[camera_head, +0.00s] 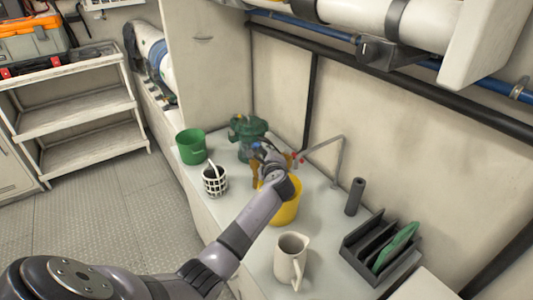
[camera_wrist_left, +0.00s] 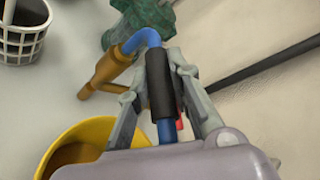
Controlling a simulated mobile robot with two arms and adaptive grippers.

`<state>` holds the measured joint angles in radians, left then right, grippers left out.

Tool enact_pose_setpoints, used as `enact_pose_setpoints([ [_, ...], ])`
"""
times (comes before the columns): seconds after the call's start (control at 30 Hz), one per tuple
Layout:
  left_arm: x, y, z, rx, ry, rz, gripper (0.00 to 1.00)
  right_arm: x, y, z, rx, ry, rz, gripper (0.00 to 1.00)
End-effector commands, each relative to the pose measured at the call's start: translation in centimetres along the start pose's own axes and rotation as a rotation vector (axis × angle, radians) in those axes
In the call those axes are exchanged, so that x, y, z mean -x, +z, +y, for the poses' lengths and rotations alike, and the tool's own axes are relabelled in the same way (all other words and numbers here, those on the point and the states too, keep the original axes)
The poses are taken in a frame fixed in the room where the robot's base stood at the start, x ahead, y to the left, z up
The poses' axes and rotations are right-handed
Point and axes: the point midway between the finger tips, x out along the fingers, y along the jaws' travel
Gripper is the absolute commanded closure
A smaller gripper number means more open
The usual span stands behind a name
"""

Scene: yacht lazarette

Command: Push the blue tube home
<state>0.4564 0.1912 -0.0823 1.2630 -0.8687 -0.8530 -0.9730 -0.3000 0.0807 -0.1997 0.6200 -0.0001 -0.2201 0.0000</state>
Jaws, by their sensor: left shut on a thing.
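The blue tube (camera_wrist_left: 143,38) is bent, with a black sleeve (camera_wrist_left: 160,88) along its straight part. My left gripper (camera_wrist_left: 160,74) is shut on this sleeve; in the head view it (camera_head: 266,160) is over the counter, beside the green pump-like unit (camera_head: 247,128). The tube's bent end meets a brass-coloured branched fitting (camera_wrist_left: 104,67) in the left wrist view. I cannot tell how deep the tube sits in it. The green unit also shows at the top of the wrist view (camera_wrist_left: 145,14). My right gripper is not in view.
A yellow bucket (camera_head: 285,211) stands close beside my left gripper. On the counter are a green bucket (camera_head: 191,147), a white basket (camera_head: 214,183), a jug (camera_head: 290,259), a dark cylinder (camera_head: 355,196) and a black rack (camera_head: 366,254). A wall stands behind.

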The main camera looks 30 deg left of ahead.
Motion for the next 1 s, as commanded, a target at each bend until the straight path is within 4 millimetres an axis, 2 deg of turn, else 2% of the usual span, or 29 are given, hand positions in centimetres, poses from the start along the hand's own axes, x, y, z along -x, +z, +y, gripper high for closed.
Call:
enact_pose_setpoints([
  [0.03,-0.1,-0.1,0.1,0.0,-0.001,0.0,1.0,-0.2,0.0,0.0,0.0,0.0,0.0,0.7],
  [0.07,-0.1,-0.1,0.1,0.0,-0.002,-0.001,0.8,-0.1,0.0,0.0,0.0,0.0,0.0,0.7],
  [0.4,0.0,0.0,0.1,0.0,-0.001,0.0,0.58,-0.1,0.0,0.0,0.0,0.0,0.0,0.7],
  [0.77,0.2,-0.1,0.1,0.0,0.0,0.001,0.58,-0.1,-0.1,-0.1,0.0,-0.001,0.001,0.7],
  [0.87,1.1,-0.2,0.1,0.0,-0.001,0.002,0.58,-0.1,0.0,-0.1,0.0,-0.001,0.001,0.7],
  [1.0,3.4,-0.2,0.2,0.002,0.0,0.003,0.58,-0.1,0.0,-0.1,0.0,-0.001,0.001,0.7],
])
